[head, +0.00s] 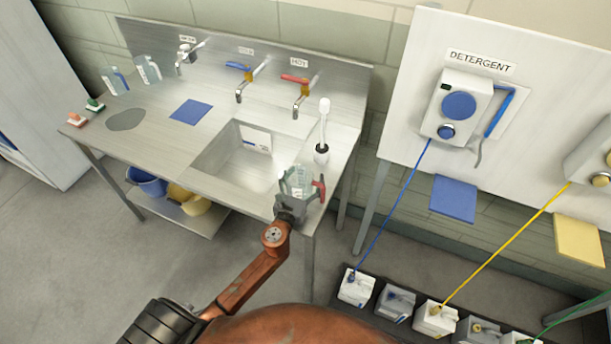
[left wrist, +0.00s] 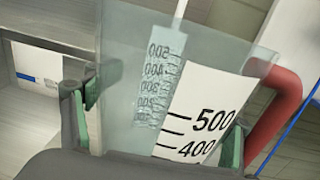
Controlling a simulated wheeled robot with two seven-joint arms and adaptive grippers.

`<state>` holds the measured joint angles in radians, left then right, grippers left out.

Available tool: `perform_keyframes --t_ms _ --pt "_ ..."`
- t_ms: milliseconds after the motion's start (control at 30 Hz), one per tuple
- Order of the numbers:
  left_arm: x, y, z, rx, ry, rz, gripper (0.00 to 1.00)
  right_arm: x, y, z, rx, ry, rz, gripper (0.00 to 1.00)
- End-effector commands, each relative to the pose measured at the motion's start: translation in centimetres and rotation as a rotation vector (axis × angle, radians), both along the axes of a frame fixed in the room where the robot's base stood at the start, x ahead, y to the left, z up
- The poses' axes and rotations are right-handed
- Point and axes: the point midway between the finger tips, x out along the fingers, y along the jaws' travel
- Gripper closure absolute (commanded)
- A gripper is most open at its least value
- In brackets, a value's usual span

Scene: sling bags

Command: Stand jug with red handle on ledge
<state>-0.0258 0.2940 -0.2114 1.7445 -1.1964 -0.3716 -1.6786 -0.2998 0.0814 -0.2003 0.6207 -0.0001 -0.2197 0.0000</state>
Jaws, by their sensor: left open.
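The clear jug with the red handle (head: 298,178) is at the near right corner of the steel sink counter (head: 342,146), beside the basin. In the left wrist view the jug (left wrist: 160,65) fills the middle, with black volume marks and its red handle at right. My left gripper (head: 290,206) is open at the jug, on its near side. In the left wrist view, its green-padded fingers (left wrist: 158,125) are on either side of the jug's body. The jug's base is hidden by the gripper. I cannot tell which surface is the ledge. My right gripper is out of view.
A white brush in a dark holder (head: 321,152) stands just behind the jug. The basin (head: 238,160) is to the left, below several taps. A detergent panel (head: 420,95) is to the right.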

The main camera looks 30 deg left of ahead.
Motion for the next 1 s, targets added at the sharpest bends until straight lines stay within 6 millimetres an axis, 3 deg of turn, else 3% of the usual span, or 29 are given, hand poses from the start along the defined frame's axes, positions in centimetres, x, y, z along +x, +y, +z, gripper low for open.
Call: perform_keyframes --t_ms 267,800,1000 --pt "0.0 0.0 0.5 0.0 -0.001 0.0 0.26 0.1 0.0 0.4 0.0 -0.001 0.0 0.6" --pt "-9.9 -1.2 0.1 0.0 0.003 0.001 0.26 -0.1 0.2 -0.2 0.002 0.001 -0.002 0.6" --pt "-11.7 -1.5 0.3 0.0 0.0 0.0 0.26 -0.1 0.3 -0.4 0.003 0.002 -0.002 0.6"
